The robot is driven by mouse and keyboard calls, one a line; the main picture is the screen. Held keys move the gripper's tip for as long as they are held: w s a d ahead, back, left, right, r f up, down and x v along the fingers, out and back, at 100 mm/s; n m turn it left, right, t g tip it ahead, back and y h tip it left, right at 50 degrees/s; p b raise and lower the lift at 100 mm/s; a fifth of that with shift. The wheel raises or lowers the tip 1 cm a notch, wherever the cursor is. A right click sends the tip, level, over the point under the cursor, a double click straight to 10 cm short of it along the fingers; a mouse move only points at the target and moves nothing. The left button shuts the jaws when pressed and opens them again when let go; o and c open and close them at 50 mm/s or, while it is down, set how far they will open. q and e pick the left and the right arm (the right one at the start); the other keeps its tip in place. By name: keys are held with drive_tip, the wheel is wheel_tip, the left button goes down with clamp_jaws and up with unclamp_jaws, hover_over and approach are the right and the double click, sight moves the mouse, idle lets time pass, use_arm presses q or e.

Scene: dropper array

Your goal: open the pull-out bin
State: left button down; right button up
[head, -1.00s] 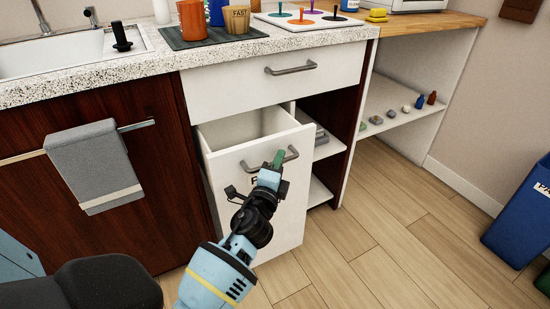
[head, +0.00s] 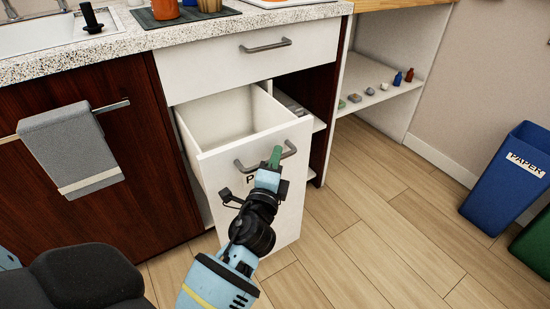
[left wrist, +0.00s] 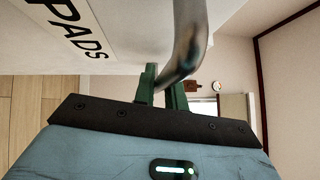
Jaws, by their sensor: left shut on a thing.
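The white pull-out bin (head: 220,174) stands partly out of the counter, below a closed drawer. Its open top shows an empty-looking inside. Its front has a grey bar handle (head: 244,168) and dark lettering, largely hidden by my arm. My left gripper (head: 275,157) is shut on the handle near its right part. In the left wrist view, the green fingers (left wrist: 162,88) are at the grey handle (left wrist: 190,40), and the front reads "PADS". My right gripper is not in view.
The closed upper drawer (head: 190,68) has its own handle. A grey towel (head: 70,150) hangs on a rail at the left. A blue paper bin (head: 508,180) and a green bin (head: 535,248) stand at the right. The wooden floor (head: 365,235) between is clear.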

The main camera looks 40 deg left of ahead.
use_arm(q)
drive_tip(key=c, duration=1.5)
unclamp_jaws()
drive_tip(key=shift+o, duration=0.2)
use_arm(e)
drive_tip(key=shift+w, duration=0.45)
use_arm(q)
drive_tip(key=v, duration=0.7)
drive_tip(key=shift+s+b, duration=0.4)
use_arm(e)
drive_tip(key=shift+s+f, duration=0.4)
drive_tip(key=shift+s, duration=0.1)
use_arm(q)
drive_tip(key=shift+d, duration=0.15)
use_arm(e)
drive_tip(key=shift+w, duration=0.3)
